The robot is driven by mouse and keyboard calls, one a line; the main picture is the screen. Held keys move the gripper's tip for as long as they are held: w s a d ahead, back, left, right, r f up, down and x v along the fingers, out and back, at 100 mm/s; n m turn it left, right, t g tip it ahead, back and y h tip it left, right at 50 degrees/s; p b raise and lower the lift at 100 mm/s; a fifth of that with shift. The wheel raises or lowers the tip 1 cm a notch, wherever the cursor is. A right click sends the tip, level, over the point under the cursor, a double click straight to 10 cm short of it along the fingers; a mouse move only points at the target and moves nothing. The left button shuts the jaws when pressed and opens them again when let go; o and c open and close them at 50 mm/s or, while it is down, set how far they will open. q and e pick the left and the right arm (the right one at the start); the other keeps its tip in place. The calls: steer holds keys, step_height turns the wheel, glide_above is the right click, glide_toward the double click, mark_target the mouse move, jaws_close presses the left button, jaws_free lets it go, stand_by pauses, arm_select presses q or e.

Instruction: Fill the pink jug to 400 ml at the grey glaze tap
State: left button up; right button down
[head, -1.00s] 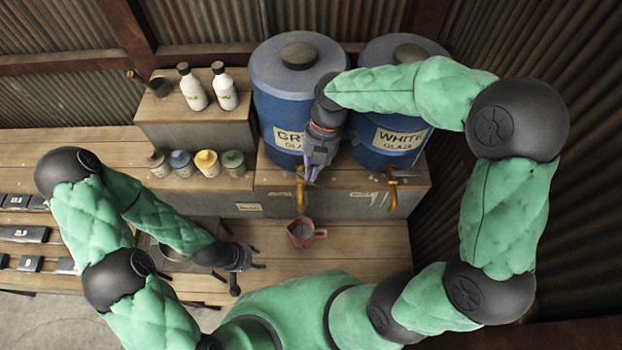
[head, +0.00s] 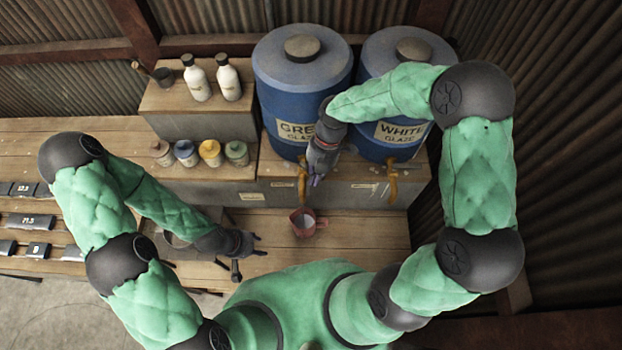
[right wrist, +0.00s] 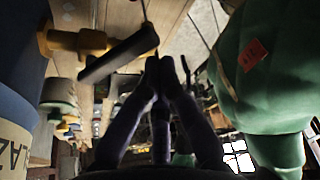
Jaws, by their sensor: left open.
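The pink jug (head: 296,231) stands upright on the lower bench, below and in front of the grey glaze tap (head: 302,186). Greyish content shows inside it; its level cannot be read. The blue grey-glaze barrel (head: 290,85) stands above the tap. My right gripper (head: 314,182) is just right of the tap in the head view. In the right wrist view its fingertips (right wrist: 160,64) are together, beside the tap's dark lever (right wrist: 118,56), with nothing seen between them. My left gripper (head: 258,244) is open and empty, left of the jug.
The white-glaze barrel (head: 405,75) and its tap (head: 392,184) stand to the right. Several small jars (head: 210,152) and two white bottles (head: 228,80) stand on the left steps. The lower bench right of the jug is clear.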

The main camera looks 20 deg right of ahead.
steer(key=shift+w+d+n+b, duration=0.25)
steer(key=shift+d+n+b, duration=0.15)
steer(key=shift+n, duration=0.4)
stand_by(0.4)
steer(key=shift+w+d, duration=0.1)
steer(key=shift+d, duration=0.2)
steer(key=shift+w+d+b, duration=0.6)
steer(key=shift+d+b, duration=0.15)
steer(key=shift+a, duration=0.1)
stand_by(0.4)
steer(key=shift+s+a, duration=0.2)
steer(key=shift+a, duration=0.45)
